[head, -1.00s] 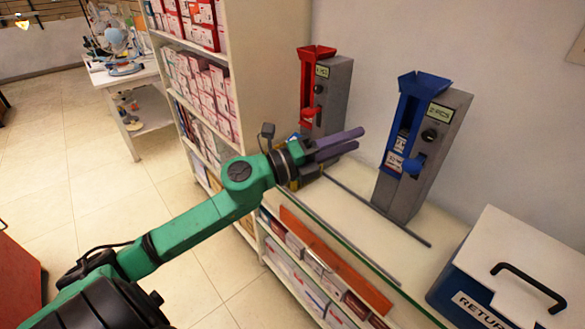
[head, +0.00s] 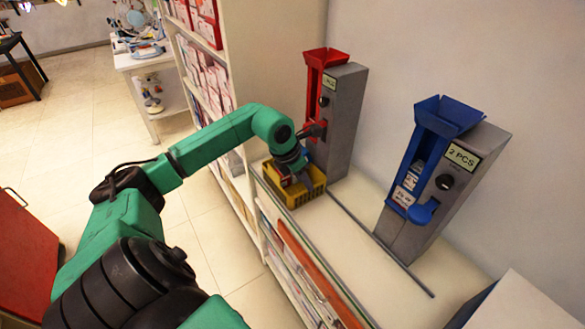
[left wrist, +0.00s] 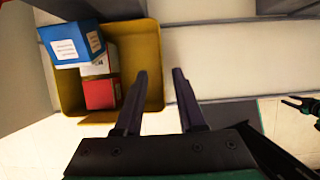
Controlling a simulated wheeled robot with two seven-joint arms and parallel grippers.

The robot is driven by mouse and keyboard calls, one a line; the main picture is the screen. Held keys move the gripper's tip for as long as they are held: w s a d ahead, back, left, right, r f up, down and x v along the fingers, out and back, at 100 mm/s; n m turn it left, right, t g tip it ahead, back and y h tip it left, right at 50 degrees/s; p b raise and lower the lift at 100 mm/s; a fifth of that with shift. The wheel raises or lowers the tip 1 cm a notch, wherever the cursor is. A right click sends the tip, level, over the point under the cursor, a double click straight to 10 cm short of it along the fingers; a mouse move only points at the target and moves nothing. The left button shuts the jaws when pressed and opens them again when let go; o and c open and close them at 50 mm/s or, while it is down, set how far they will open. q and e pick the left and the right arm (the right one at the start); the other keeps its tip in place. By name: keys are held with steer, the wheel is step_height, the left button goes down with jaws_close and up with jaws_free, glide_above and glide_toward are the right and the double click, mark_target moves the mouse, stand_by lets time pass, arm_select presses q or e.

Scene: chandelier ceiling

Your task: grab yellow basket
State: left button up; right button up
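The yellow basket (head: 319,186) stands at the far end of the shelf top, below the red dispenser. In the left wrist view, the basket (left wrist: 151,62) holds a blue box (left wrist: 70,44), a white box (left wrist: 100,65) and a red box (left wrist: 101,94). My left gripper (head: 292,184) is at the basket and covers part of it. In the left wrist view, my left gripper (left wrist: 160,72) is open, with the basket's right wall showing between its fingers. I cannot tell whether they touch the wall. My right gripper does not clearly show.
The red dispenser (head: 343,118) stands close behind the basket. The blue dispenser (head: 440,175) stands nearer, to the right. The shelf top (head: 330,235) is clear in front of the basket. A small dark forked shape (left wrist: 300,103) shows at the right of the left wrist view.

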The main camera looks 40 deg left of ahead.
arm_select(q)
steer(key=p+x, duration=0.1)
steer(key=x, duration=0.3)
steer(key=shift+d+f+p, duration=0.2)
steer(key=shift+p, duration=0.15)
steer(key=shift+f, duration=0.35)
steer(key=shift+c, duration=0.3)
jaws_close()
arm_select(e)
steer(key=shift+w+r, duration=1)
steer(key=shift+w, duration=0.1)
arm_select(q)
steer(key=shift+w+a, duration=0.1)
arm_select(e)
steer(key=shift+w+a, duration=0.1)
